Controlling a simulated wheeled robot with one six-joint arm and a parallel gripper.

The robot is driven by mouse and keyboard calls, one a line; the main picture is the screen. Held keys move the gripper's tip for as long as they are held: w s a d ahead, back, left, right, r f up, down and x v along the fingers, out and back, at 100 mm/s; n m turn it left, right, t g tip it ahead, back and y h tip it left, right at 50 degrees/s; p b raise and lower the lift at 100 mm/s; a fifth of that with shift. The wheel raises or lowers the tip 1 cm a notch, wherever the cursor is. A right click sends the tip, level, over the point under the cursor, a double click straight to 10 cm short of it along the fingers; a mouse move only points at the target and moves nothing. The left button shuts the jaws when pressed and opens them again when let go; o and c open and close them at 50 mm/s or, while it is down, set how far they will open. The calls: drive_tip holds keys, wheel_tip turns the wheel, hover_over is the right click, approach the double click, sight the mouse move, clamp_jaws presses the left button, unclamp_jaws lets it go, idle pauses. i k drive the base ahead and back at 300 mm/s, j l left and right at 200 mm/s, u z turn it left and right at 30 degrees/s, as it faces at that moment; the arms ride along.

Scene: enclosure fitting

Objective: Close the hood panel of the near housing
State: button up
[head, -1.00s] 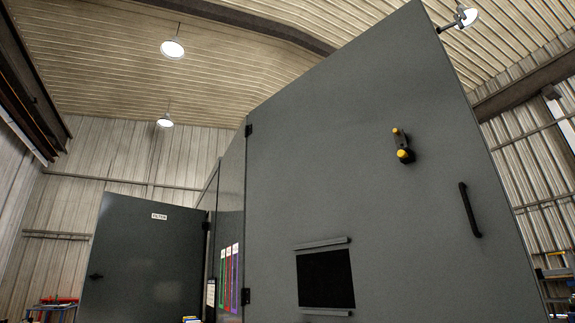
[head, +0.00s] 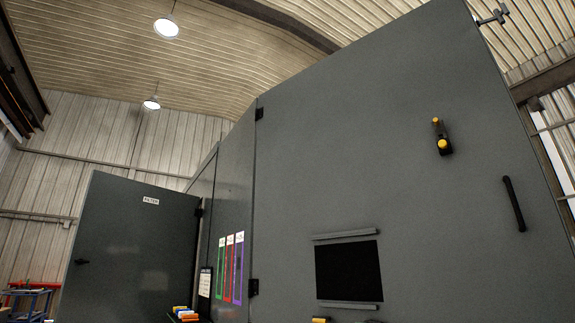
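A large grey hinged panel (head: 400,190) of the near housing fills the right half of the head view. It has hinges (head: 258,113) on its left edge, a black bar handle (head: 513,203) near its right edge and a black-and-yellow latch (head: 441,137). A dark rectangular opening or window (head: 348,270) sits low on it between two rails. Which part is the hood panel I cannot tell. My gripper is not in view.
A grey door (head: 135,245) with a FILTER label stands swung out at the left. Coloured strips (head: 230,268) mark the wall between it and the panel. A blue cart (head: 28,300) stands far left. Small coloured items (head: 184,313) show at the bottom edge.

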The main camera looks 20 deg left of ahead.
sight(361, 214)
drive_tip(key=i+l+z, duration=0.15)
drive_tip(key=i, duration=0.25)
drive_tip(key=i+l+z, duration=0.15)
drive_tip(key=i+l, duration=0.15)
drive_tip(key=i, duration=0.1)
